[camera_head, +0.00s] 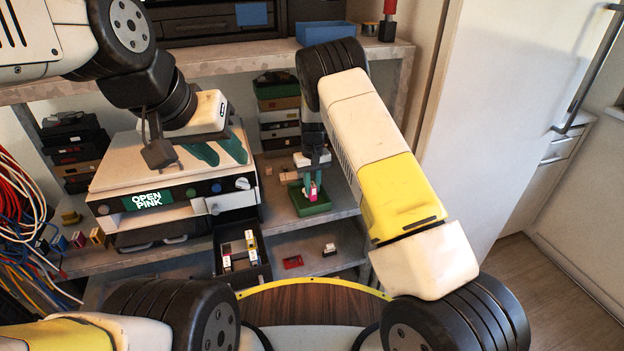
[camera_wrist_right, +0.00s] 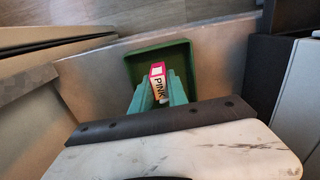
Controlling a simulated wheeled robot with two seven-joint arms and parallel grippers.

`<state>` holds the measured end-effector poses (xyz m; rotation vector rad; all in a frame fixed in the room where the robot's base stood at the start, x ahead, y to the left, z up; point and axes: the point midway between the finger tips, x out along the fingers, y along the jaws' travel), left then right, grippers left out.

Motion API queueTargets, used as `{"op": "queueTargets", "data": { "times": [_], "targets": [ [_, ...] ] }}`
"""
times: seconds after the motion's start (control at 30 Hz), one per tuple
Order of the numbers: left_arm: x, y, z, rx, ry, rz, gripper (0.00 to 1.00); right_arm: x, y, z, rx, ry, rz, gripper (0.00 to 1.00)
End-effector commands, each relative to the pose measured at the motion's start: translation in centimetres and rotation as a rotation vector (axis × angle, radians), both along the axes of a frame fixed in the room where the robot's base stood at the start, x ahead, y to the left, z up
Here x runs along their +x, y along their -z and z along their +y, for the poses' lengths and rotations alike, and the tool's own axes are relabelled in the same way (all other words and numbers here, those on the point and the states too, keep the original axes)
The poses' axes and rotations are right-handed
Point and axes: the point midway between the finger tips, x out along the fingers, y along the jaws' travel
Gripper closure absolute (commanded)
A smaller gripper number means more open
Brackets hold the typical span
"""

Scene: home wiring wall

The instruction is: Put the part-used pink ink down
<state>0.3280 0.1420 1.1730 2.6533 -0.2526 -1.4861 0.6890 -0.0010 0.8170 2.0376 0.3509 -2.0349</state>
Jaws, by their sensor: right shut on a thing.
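The pink ink cartridge (camera_head: 313,189), with a white label reading PINK, is between the teal fingers of my right gripper (camera_head: 311,182). In the right wrist view my right gripper (camera_wrist_right: 159,92) is shut on the pink ink (camera_wrist_right: 157,78). Both are over the small green tray (camera_head: 322,208), which also shows in the right wrist view (camera_wrist_right: 139,62). I cannot tell whether the ink touches the tray floor. My left gripper (camera_head: 218,152) is over the top of the printer (camera_head: 122,170), its teal fingers apart and nothing seen between them. The printer's display reads OPEN PINK.
A black bin (camera_head: 229,285) with several cartridges stands in front of the printer. A red piece (camera_head: 292,262) and a small white-and-black piece (camera_head: 330,250) lie on the lower shelf. Stacked boxes stand behind the green tray. Coloured cables (camera_head: 22,215) hang at the left.

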Motion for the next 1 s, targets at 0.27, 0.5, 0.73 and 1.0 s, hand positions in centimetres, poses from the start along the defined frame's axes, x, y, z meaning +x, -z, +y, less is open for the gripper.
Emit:
{"op": "queueTargets", "data": {
  "times": [0.27,0.5,0.73,1.0],
  "targets": [
    [0.0,0.0,0.0,0.000,0.000,0.000,0.64,-0.2,3.5,0.1,-0.001,-0.001,0.002,1.00],
    [0.0,0.0,0.0,0.000,0.000,0.000,0.64,-0.2,3.6,0.1,-0.001,-0.001,0.002,1.00],
    [0.0,0.0,0.0,0.000,0.000,0.000,0.64,-0.2,3.7,0.1,-0.001,-0.001,0.002,0.59],
    [0.0,0.0,0.0,0.000,0.000,0.000,0.64,-0.2,3.6,0.1,-0.001,0.000,0.002,0.59]
  ]
}}
